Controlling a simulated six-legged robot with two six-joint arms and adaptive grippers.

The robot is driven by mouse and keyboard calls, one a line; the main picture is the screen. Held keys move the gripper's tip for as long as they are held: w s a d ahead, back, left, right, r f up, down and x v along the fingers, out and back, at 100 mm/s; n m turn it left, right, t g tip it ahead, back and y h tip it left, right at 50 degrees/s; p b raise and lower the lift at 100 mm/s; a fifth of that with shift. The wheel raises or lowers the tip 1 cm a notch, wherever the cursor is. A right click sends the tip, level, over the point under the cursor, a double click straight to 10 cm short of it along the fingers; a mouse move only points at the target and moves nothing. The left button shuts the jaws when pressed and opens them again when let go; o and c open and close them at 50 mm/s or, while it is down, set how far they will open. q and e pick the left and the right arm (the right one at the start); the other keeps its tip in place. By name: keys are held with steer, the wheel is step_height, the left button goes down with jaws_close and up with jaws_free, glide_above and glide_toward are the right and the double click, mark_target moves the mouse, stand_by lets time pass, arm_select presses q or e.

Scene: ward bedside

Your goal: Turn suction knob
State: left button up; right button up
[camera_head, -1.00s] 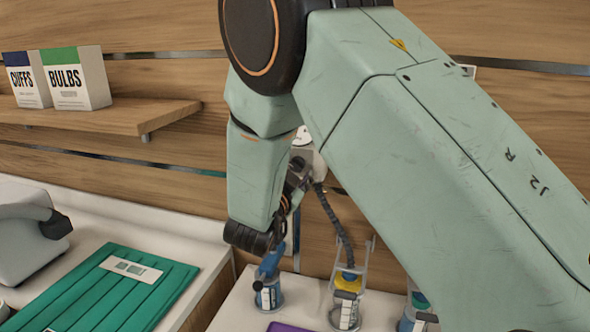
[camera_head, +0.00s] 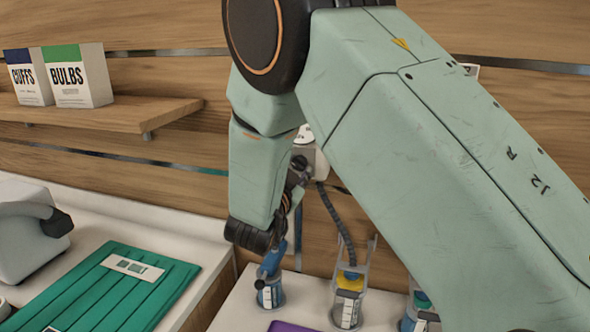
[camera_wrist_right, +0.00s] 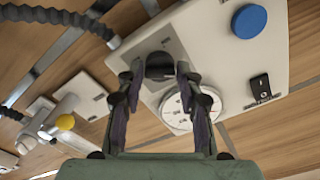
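In the right wrist view, a dark round knob (camera_wrist_right: 160,65) sits on a grey plate on a white wall panel (camera_wrist_right: 215,65). The fingers of my right gripper (camera_wrist_right: 160,74) stand on either side of it, tips close to its edges. Whether they press on it cannot be made out. A round white gauge (camera_wrist_right: 182,112) is partly behind the right finger. In the head view my right gripper (camera_head: 299,172) shows as a small dark part beside the white panel (camera_head: 314,158); my own arm hides most of both. My left gripper is not in view.
The panel also bears a blue round button (camera_wrist_right: 249,21) and a black switch (camera_wrist_right: 261,87). A dark corrugated hose (camera_head: 340,225) hangs beside it. Canisters (camera_head: 347,308) stand on the white counter below. A teal folded cloth (camera_head: 105,290) and a shelf (camera_head: 110,113) with boxes are left.

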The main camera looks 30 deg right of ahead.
steer(key=o, duration=0.3)
steer(key=shift+r, duration=0.1)
steer(key=shift+r, duration=0.35)
step_height(320, 180, up, 9)
steer(key=shift+r, duration=0.1)
steer(key=shift+a, duration=0.1)
stand_by(0.6)
